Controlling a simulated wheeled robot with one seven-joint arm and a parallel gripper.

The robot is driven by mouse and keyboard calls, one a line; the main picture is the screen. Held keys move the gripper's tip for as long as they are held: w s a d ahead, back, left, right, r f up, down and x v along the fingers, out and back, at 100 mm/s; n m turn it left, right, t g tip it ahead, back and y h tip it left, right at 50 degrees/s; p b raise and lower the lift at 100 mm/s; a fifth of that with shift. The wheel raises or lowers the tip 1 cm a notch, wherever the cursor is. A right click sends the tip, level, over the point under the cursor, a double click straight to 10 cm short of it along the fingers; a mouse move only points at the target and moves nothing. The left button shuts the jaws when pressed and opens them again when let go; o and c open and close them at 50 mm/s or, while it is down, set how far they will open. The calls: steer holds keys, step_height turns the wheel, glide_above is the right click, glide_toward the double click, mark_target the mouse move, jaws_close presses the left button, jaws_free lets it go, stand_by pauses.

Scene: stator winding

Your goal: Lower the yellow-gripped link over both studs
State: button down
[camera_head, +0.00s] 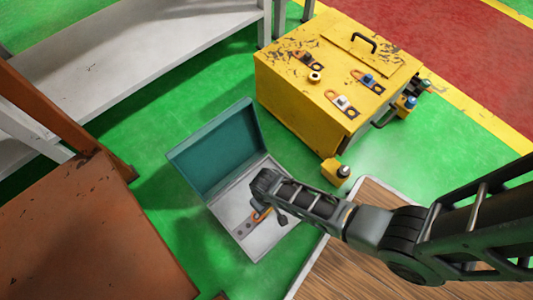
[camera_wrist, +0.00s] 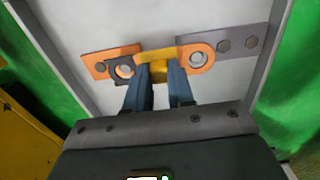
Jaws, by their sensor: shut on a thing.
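My gripper (camera_wrist: 159,80) is shut on the yellow grip (camera_wrist: 157,56) in the middle of a link. The link's orange ring end (camera_wrist: 195,57) overlaps a grey bar (camera_wrist: 236,42) on the right. Its dark grey ring end (camera_wrist: 117,66) overlaps an orange bar (camera_wrist: 92,64) on the left. A round, pale stud top shows inside the orange ring (camera_wrist: 196,59) and another inside the dark ring (camera_wrist: 122,71). I cannot tell how far down the studs the rings sit. In the head view, my gripper hides much of the link.
The bars lie in a pale case (camera_head: 236,240) with an open teal lid (camera_head: 215,150) behind. A yellow cabinet (camera_head: 300,95) carrying similar links stands to the right. A small yellow-and-black object (camera_head: 335,172) is nearby. A rusty brown surface (camera_head: 80,235) is at left.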

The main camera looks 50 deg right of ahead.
steer(key=shift+f+b, duration=0.65)
steer(key=shift+f, duration=0.45)
stand_by(1.3)
steer(key=c, duration=0.9)
jaws_free()
step_height(320, 180, up, 7)
steer(key=p, duration=0.7)
